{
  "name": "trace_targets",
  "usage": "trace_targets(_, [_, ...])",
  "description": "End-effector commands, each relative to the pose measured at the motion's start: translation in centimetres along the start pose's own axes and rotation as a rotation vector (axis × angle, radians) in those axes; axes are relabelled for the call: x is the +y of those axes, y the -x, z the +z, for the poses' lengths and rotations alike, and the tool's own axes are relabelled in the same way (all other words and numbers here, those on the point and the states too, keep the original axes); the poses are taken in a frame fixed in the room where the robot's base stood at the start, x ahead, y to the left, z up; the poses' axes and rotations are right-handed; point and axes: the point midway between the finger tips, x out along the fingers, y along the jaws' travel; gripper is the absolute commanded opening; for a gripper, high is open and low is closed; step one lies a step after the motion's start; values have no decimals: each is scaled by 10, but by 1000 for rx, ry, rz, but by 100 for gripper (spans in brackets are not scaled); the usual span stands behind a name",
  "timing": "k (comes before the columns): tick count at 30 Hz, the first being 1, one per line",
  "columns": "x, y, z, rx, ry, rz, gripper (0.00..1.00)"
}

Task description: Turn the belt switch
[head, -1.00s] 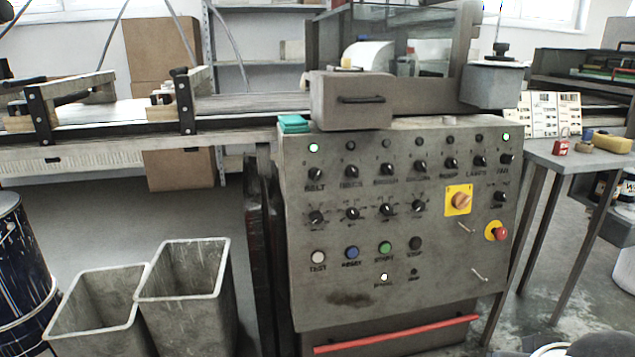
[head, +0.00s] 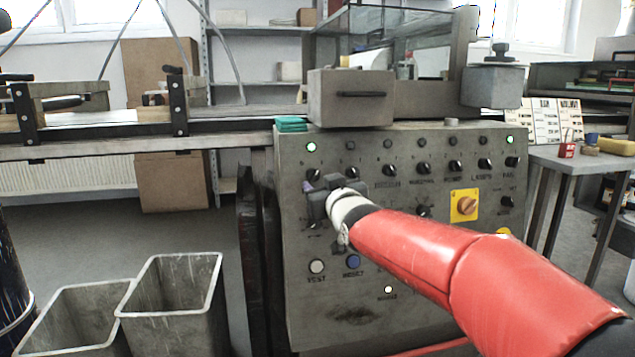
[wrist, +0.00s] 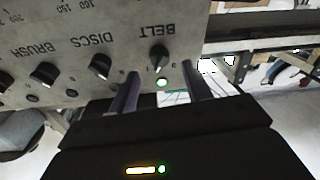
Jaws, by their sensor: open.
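The belt switch is a small black rotary knob (head: 313,174) at the upper left of the grey control panel (head: 350,312). In the wrist view the knob (wrist: 159,57) shows upside down beside the printed word BELT. A lit green lamp (head: 311,147) sits above it; it also shows in the wrist view (wrist: 162,83). My gripper (wrist: 160,72) is open and empty. Its two fingers point at the panel, one to each side of the knob in the wrist view. Whether they touch it I cannot tell. In the head view my gripper (head: 314,186) covers the label.
Other knobs stand close by in the same row, such as the DISCS knob (wrist: 100,66). A yellow-backed rotary switch (head: 465,205) is farther right. A grey drawer box (head: 350,98) juts out above the panel. Two open bins (head: 175,300) stand at the lower left.

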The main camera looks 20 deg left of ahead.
Motion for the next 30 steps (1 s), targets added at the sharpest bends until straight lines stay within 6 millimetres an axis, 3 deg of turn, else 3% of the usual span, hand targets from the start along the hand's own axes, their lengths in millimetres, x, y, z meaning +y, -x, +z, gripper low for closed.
trace_targets(3, [-1, -21, 0, -1, 0, -1, 49])
trace_targets(9, [0, -41, 0, -2, 0, 0, 49])
trace_targets(19, [1, -45, 0, -2, 1, 1, 49])
trace_targets(27, [1, -45, 0, -2, 1, 1, 14])
trace_targets(30, [1, -45, 0, -2, 1, 1, 5])
